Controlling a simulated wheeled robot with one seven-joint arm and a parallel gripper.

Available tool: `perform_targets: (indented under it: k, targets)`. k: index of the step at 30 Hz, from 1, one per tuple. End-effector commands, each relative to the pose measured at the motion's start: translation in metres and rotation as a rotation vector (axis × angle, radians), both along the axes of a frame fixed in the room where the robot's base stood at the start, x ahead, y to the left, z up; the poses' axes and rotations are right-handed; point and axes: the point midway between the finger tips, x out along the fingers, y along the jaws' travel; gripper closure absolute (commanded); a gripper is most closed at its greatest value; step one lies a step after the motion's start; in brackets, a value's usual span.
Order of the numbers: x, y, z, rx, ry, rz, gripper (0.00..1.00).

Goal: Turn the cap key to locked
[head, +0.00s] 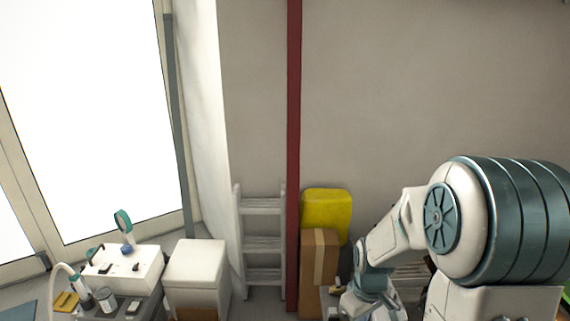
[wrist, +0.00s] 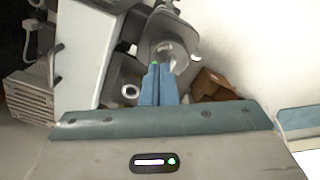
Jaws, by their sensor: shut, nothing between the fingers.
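My gripper (wrist: 158,68) shows in the wrist view as two blue fingers, shut together with nothing between them. The fingertips overlap a grey rounded fitting (wrist: 168,50) with a round opening; I cannot tell whether they touch it. In the head view my arm is at the right, and the gripper cannot be made out.
In the wrist view, a white panel (wrist: 88,50), a slatted grey unit (wrist: 30,95) and a brown box (wrist: 212,85) surround the fitting. In the head view, a white cabinet (head: 195,275), a ladder (head: 262,240), a cardboard box (head: 318,265) and a yellow container (head: 327,210) stand by the wall.

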Motion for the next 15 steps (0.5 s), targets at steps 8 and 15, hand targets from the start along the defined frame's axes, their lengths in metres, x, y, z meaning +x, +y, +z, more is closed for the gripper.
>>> perform_targets:
  k: [8, 15]
  targets:
    - [-0.001, 0.000, -0.039, 0.000, 0.001, 0.000, 1.00]
    - [-0.001, 0.000, -0.061, 0.000, 0.001, -0.001, 1.00]
